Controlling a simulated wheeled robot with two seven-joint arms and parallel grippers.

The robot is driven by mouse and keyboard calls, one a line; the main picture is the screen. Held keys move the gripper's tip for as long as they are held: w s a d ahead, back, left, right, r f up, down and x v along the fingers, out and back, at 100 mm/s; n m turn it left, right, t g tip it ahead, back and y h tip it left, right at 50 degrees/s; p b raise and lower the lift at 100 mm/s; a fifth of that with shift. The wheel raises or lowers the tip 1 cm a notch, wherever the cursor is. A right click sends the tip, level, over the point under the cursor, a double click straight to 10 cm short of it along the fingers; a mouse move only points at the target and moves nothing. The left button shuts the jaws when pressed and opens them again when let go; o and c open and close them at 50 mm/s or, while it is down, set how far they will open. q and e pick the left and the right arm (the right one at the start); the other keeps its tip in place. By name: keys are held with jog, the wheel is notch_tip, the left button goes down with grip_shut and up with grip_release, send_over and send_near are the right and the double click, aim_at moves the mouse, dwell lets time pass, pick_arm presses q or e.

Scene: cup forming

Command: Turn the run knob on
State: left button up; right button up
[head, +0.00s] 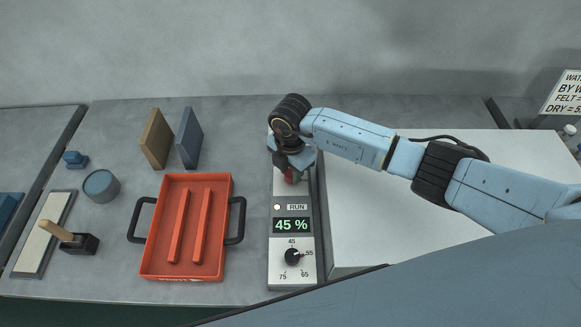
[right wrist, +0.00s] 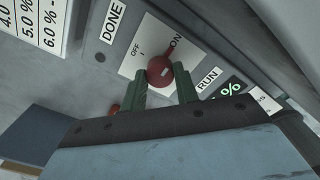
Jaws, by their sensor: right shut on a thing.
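The red run knob (right wrist: 160,71) sits on a pale plate marked OFF and ON on the grey control panel (right wrist: 92,57). Its red arm points up toward the ON lettering in the right wrist view. In the head view the knob (head: 291,177) shows only partly, beneath my gripper. My right gripper (right wrist: 162,88) is shut on the knob, its two green fingers on either side of it. It also shows in the head view (head: 292,168), over the upper part of the panel. The RUN lamp (head: 277,207) looks pale. My left gripper is not in view.
An orange tray (head: 150,262) with black handles stands left of the panel. The panel display (head: 291,225) reads 45 %, with a black dial (head: 292,256) below. A white slab (head: 370,230) lies to the right. Brown (head: 156,139) and blue-grey (head: 189,138) blocks stand behind the tray.

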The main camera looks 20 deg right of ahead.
aim_at(291, 173)
dwell(0.4)
jog(key=o, duration=1)
notch_tip(291, 173, up, 13)
jog(key=shift+r, duration=0.2)
